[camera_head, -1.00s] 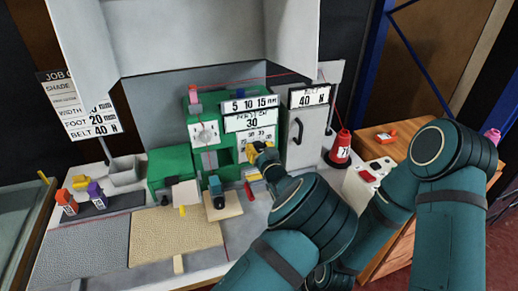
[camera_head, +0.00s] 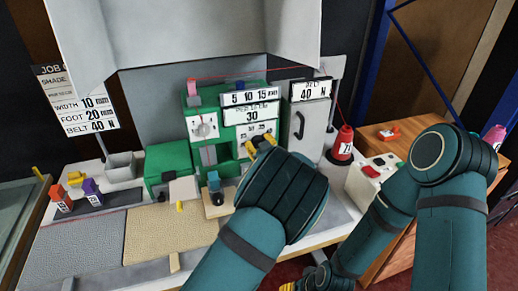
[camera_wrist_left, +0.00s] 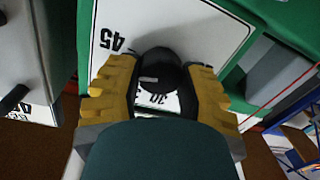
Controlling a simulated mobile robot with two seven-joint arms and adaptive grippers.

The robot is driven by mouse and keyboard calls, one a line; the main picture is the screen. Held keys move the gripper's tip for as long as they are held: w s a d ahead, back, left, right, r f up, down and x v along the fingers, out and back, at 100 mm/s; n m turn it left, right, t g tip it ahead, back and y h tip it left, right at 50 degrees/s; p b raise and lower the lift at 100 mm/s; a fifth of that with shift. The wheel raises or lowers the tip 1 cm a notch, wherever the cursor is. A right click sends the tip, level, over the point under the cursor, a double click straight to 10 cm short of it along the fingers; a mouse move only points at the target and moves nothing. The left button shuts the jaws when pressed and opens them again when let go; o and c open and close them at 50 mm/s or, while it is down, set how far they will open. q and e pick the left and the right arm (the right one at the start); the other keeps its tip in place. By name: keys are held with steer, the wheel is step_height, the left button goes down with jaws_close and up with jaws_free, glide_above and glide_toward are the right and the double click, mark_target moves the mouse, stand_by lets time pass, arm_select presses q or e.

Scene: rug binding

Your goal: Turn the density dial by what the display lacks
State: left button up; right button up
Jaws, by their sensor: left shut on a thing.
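The green machine (camera_head: 236,90) stands on the bench in the head view. Its density display (camera_head: 250,115) reads 30. A pale mark shows on the knob. The numbers 45 and 30 show on the white scale plate (camera_wrist_left: 190,25). A yellow tip at the bottom edge may be my right gripper (camera_head: 288,287); its jaws are not readable.
A job card (camera_head: 88,103) at left lists width 10 mm, foot 20 mm and belt 40 N; its upper lines are partly hidden. A belt sign (camera_head: 310,90) reads 40 N. A red cone (camera_head: 342,146) and a button box (camera_head: 375,175) stand at right. Rug pieces (camera_head: 170,232) lie in front.

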arm_select(q)
steer(key=shift+a+r+n, duration=0.1)
steer(key=shift+n, duration=1.4)
steer(key=shift+r, duration=0.1)
steer(key=o, duration=1.2)
steer(key=v, duration=1.2)
